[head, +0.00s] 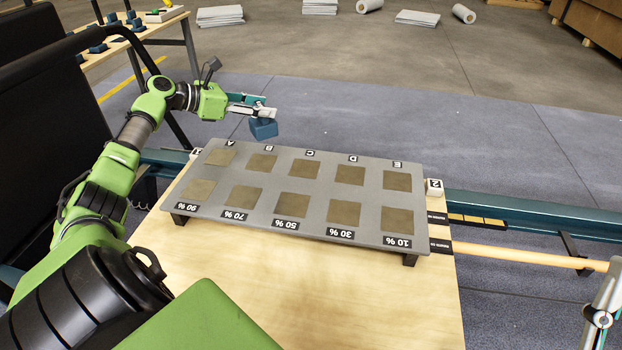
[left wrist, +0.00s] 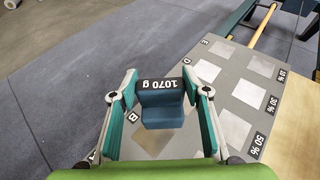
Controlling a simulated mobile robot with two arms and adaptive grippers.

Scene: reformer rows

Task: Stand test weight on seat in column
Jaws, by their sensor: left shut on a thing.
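The test weight (head: 264,129) is a small blue block. It also shows in the left wrist view (left wrist: 162,110), with a black label reading 1070 g. My left gripper (head: 258,108) is shut on it and holds it beyond the far edge of the grey plate, near columns B and C. The plate (head: 276,176) has two rows of square brownish seats, with columns marked A to E along the far edge and percent labels along the near edge. All its seats look empty, such as the column C seat (head: 304,168).
The plate stands on short feet on a wooden board (head: 300,290). A blue rail (head: 500,207) runs behind the board. A bench (head: 130,35) at the back left bears several blue blocks. Open floor lies beyond the rail.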

